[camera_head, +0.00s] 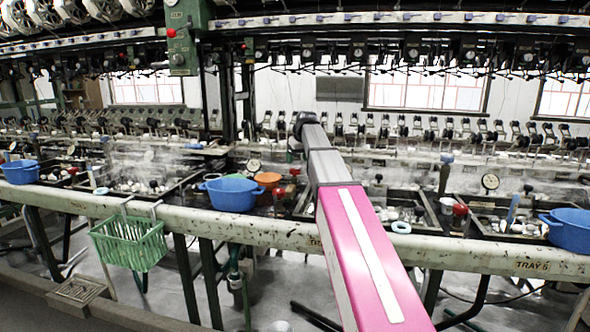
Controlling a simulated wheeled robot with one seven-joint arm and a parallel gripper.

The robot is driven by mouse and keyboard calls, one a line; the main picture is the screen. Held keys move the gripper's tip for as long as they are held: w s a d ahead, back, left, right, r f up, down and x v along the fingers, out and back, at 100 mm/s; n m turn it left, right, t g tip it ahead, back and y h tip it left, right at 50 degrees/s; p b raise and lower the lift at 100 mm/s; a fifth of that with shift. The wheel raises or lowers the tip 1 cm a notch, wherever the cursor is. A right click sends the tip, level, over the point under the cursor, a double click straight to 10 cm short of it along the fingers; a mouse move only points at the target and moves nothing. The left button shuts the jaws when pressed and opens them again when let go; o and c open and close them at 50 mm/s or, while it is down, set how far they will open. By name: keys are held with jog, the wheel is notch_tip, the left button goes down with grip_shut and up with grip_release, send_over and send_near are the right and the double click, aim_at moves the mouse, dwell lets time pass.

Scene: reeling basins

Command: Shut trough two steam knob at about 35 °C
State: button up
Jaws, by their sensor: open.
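The steam knob of trough two cannot be singled out. Small red knobs show beside the troughs, one at right of centre (460,209) and one nearer the middle (294,171). My pink and grey arm reaches up from the bottom and hides part of the middle trough.
A long pale rail (250,226) runs along the front, marked "TRAY 5" at right. Blue basins stand at left (20,172), centre (232,196) and right (568,232). A green basket (130,241) hangs from the rail. Steam rises at left. Reeling machinery fills the back.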

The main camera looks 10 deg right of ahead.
aim_at(295, 169)
jog(key=shift+x, duration=2.95)
jog(key=c, duration=0.9)
